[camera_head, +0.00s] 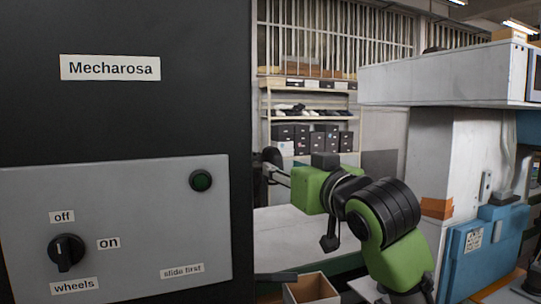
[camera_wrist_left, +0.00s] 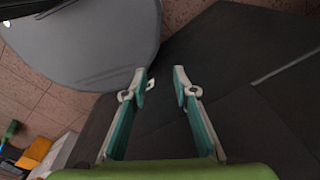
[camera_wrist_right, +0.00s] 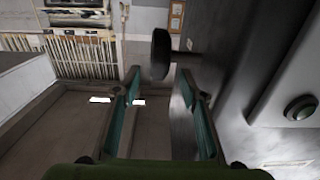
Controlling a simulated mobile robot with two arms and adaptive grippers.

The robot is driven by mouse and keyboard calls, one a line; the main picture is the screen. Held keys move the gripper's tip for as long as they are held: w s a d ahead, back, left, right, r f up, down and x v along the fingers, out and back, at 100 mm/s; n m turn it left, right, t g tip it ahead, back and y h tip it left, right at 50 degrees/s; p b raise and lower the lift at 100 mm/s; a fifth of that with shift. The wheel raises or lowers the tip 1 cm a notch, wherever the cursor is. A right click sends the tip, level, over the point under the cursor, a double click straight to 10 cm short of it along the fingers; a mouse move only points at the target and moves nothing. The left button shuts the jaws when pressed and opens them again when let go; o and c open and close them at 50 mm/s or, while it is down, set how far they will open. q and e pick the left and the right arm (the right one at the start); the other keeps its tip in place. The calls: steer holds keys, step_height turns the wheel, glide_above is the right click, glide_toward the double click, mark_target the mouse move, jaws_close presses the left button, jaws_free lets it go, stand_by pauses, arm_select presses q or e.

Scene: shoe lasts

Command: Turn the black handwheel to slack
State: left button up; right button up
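The black handwheel (camera_head: 271,156) sticks out from the right side of the black cabinet (camera_head: 150,120) in the head view. In the right wrist view the handwheel (camera_wrist_right: 160,54) shows nearly edge-on, on a short shaft that runs to the cabinet. My right gripper (camera_head: 270,170) is at the handwheel in the head view. In the right wrist view its fingers (camera_wrist_right: 157,83) are apart with nothing gripped; the handwheel lies ahead of the gap. I cannot tell whether they touch it. My left gripper (camera_wrist_left: 160,72) is open and empty; it is out of the head view.
A white machine (camera_head: 440,80) stands right. A cardboard box (camera_head: 312,289) is below my right arm. Shelves stand behind.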

mark_target(270, 162)
steer(key=p+x, duration=0.3)
steer(key=x, duration=0.4)
steer(key=shift+w+a+r, duration=0.1)
steer(key=shift+w+a, duration=0.05)
steer(key=shift+w, duration=0.1)
steer(key=shift+w+a+p, duration=0.15)
steer(key=shift+w+p, duration=0.15)
steer(key=shift+w, duration=0.15)
steer(key=c, duration=1.1)
